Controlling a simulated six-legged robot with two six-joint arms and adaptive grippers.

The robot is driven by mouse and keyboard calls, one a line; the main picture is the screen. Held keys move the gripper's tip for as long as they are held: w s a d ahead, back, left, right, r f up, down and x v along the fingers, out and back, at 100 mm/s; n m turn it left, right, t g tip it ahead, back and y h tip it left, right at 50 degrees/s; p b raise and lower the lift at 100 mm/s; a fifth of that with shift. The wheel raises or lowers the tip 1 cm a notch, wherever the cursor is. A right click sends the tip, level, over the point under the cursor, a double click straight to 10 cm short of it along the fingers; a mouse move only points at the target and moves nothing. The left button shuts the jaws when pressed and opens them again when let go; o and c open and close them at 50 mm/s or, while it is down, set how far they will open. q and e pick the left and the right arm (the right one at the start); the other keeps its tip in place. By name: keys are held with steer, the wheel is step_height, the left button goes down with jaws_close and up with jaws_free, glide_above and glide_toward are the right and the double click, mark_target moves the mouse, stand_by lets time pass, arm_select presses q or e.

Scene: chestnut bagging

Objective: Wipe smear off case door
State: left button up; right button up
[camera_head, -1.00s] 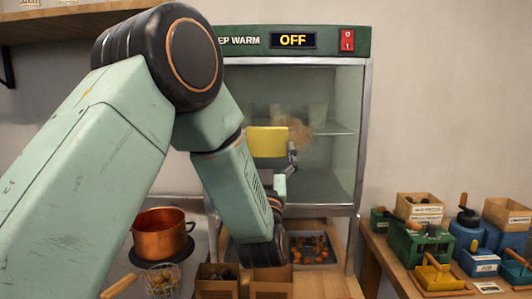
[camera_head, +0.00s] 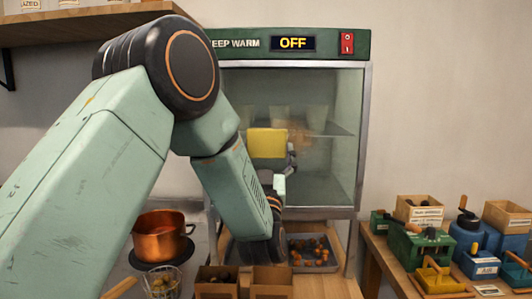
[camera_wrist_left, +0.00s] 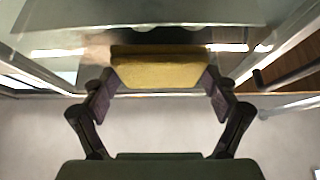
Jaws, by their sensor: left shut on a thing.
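The warming case has a glass door (camera_head: 335,180) with a metal frame, and its sign reads OFF. A brownish smear (camera_head: 301,137) shows on the glass just right of the yellow sponge (camera_head: 267,142). My left gripper (camera_head: 288,158) is shut on the sponge and holds it up at the door. In the left wrist view the sponge (camera_wrist_left: 158,70) sits between the two fingers of my left gripper (camera_wrist_left: 160,90), its far face at or very near the glass. Whether it touches cannot be told. Part of the smear may be hidden behind the sponge. My right gripper is not in view.
Pale cups (camera_head: 318,117) stand on a shelf inside the case. A copper pot (camera_head: 161,236) stands at left. Several boxes and coloured devices (camera_head: 419,240) crowd the right table.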

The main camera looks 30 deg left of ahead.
mark_target(283, 152)
arm_select(q)
steer(key=shift+w+a, duration=0.5)
steer(key=shift+w, duration=0.25)
stand_by(0.3)
steer(key=shift+w+d+b, duration=0.3)
steer(key=shift+w+d, duration=0.2)
steer(key=shift+d, duration=0.4)
steer(key=shift+w+d+b, duration=0.3)
steer(key=shift+w+d, duration=0.15)
steer(key=shift+d, duration=0.4)
steer(key=shift+w+d+b, duration=0.2)
steer(key=shift+w+d, duration=0.45)
steer(key=shift+d, duration=0.35)
steer(key=shift+w+d+b, duration=0.2)
steer(key=shift+w+d, duration=0.45)
steer(key=shift+d, duration=0.3)
steer(key=shift+w+d, duration=0.45)
steer(key=shift+d, duration=0.3)
steer(key=shift+w+d, duration=0.45)
steer(key=shift+d, duration=0.25)
steer(key=shift+a+b, duration=0.1)
steer(key=shift+b, duration=0.25)
